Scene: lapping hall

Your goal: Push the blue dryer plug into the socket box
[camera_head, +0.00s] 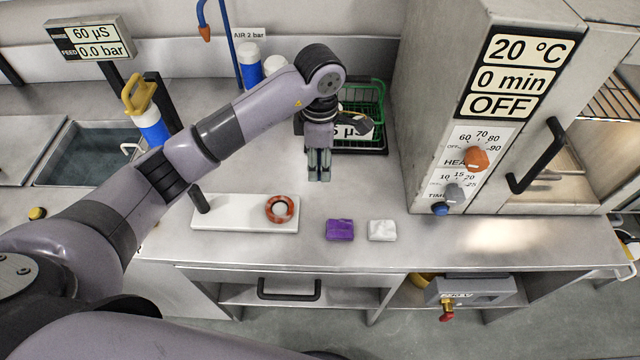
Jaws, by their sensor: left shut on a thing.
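My left gripper (319,172) hangs above the bench, fingers pointing down, in front of the green wire basket. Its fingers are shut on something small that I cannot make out. The grey socket box (478,291), with a partly readable voltage label, is mounted below the bench edge at the lower right. A red and yellow part (447,312) sticks out at its front left. I cannot pick out a blue plug for certain. A blue round knob (439,208) sits low on the dryer (428,110). My right gripper is not in view.
The bench holds a white board (235,222) with a brown ring (280,208), a purple block (340,230) and a white block (382,230). The green basket (372,98) stands behind my gripper. A sink (80,155) lies at left.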

